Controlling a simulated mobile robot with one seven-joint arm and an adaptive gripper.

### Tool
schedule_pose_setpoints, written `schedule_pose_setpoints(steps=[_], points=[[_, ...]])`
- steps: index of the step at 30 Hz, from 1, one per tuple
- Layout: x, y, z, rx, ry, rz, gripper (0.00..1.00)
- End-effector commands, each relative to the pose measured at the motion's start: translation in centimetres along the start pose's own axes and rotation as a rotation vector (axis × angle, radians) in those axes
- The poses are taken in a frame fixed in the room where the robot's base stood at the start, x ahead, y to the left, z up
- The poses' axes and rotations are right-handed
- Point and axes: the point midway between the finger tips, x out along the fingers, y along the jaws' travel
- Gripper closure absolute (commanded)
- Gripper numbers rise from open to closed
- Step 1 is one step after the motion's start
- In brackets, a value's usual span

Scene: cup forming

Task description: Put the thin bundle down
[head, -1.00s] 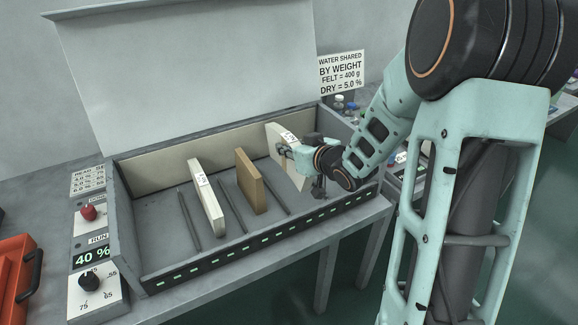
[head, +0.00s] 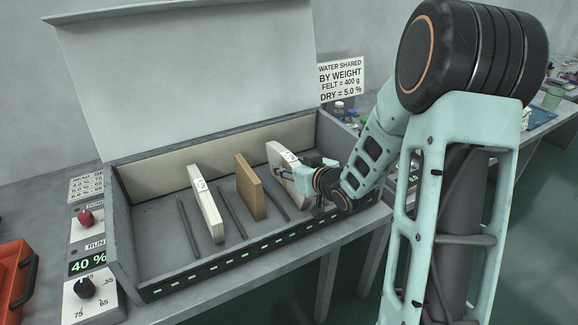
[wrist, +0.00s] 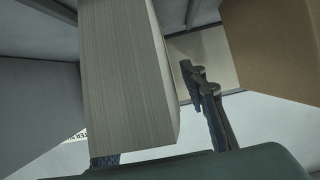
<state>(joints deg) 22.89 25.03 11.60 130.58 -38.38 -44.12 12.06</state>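The thin bundle (head: 274,156), a pale slab with a white label, stands upright near the right end of the long open box (head: 163,226). Its lower front part is partly hidden by my gripper (head: 297,174). In the wrist view the bundle (wrist: 125,80) fills the left middle, between my fingers. The right finger (wrist: 212,105) stands clear of its side with a gap. The other finger is mostly hidden behind the bundle, so its contact cannot be told. My gripper looks open around the bundle.
A brown slab (head: 249,187) and another pale labelled slab (head: 206,203) stand upright further left in the box. Dark rods (head: 189,227) lie on its floor between them. The raised lid (head: 190,75) is behind. A control panel (head: 88,262) reads 40 %.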

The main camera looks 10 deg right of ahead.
Motion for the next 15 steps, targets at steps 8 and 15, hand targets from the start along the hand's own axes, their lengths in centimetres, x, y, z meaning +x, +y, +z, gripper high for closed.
schedule_pose_setpoints(steps=[8, 15], points=[[-0.2, 0.0, -0.4, 0.0, 0.0, 0.0, 0.61], [-4.2, 0.2, -0.5, -0.001, 0.001, 0.004, 0.61]])
